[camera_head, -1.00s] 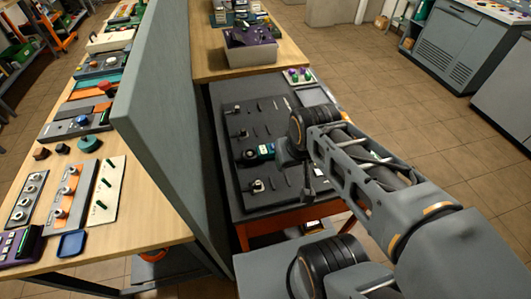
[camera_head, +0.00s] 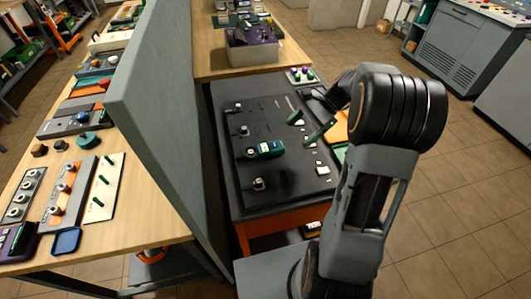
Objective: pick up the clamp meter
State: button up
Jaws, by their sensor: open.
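The clamp meter (camera_head: 265,149), teal and dark, lies on the dark board on the workbench, with a round light-coloured part close to its left end. My gripper (camera_head: 298,134) is over the board, to the right of and a little above the meter in the picture. Its two green-looking fingers appear spread apart with nothing between them. The meter is unobstructed and seems apart from the fingers; the exact height between them cannot be told.
Several small knobbed fittings (camera_head: 258,184) stand along the board's left side. A grey partition (camera_head: 165,110) rises left of the bench. A light bin (camera_head: 253,53) stands behind. Orange and green items (camera_head: 340,153) lie at the right, partly behind my arm.

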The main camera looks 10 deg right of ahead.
aim_at(279, 144)
jog(key=w+d+f+m+y, duration=0.1)
jog(key=d, duration=0.1)
jog(key=w+d+f+m+y, duration=0.1)
jog(key=d, duration=0.1)
jog(key=w+d+f+m+t+y, duration=0.1)
jog(key=d, duration=0.1)
jog(key=shift+w+f+m+y, duration=0.15)
jog(key=shift+f+m+y, duration=0.1)
jog(key=shift+m+y, duration=0.15)
jog(key=shift+w+d+f, duration=0.1)
jog(key=shift+d+f, duration=0.05)
jog(key=x, duration=1.3)
jog(key=shift+w+a+p, duration=0.15)
jog(key=shift+a+p, duration=0.05)
jog(key=shift+p, duration=0.15)
jog(key=shift+f, duration=0.1)
jog(key=c, duration=1.2)
jog(key=shift+c, duration=0.2)
